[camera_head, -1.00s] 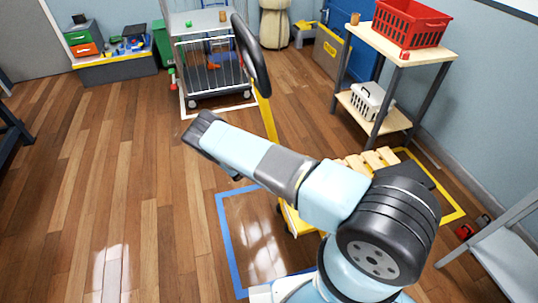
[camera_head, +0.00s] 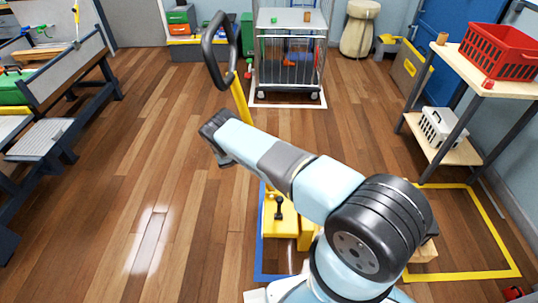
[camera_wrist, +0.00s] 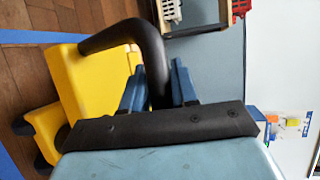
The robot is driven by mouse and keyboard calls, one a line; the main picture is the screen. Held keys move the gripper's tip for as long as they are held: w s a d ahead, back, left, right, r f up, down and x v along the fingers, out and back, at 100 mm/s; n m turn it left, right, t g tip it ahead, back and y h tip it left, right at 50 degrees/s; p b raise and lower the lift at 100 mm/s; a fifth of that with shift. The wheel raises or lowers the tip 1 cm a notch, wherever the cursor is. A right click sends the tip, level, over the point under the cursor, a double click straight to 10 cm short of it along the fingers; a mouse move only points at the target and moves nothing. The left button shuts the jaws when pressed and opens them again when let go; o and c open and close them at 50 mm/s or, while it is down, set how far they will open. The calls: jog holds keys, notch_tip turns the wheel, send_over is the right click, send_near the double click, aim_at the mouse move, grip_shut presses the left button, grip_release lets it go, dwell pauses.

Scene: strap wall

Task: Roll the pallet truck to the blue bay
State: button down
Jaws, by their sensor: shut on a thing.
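The pallet truck has a yellow body (camera_head: 281,216), a yellow shaft (camera_head: 240,101) and a black loop handle (camera_head: 210,50). In the wrist view, my gripper (camera_wrist: 158,85) is shut on the black handle (camera_wrist: 128,35), with one blue finger on each side of the bar. The yellow body (camera_wrist: 95,85) lies to its left there. The blue bay is a blue tape outline (camera_head: 258,240); the front of the truck body stands just inside its left edge. My arm hides much of the bay and truck.
A yellow floor outline (camera_head: 485,215) lies at right, with pale wood (camera_head: 425,252) at its left side. A shelf (camera_head: 455,152) holds a red basket (camera_head: 500,48) and a white basket (camera_head: 440,128). A wire cage trolley (camera_head: 289,65) stands behind. A workbench (camera_head: 65,75) is at left; floor between is clear.

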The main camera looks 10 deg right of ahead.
jog(key=w+a, duration=0.3)
jog(key=a, duration=0.9)
jog(key=shift+a+f, duration=0.4)
jog(key=shift+s, duration=0.15)
jog(key=c, duration=1)
grip_release()
jog(key=shift+w+r, duration=0.15)
jog(key=shift+w, duration=0.05)
jog(key=shift+r, duration=0.15)
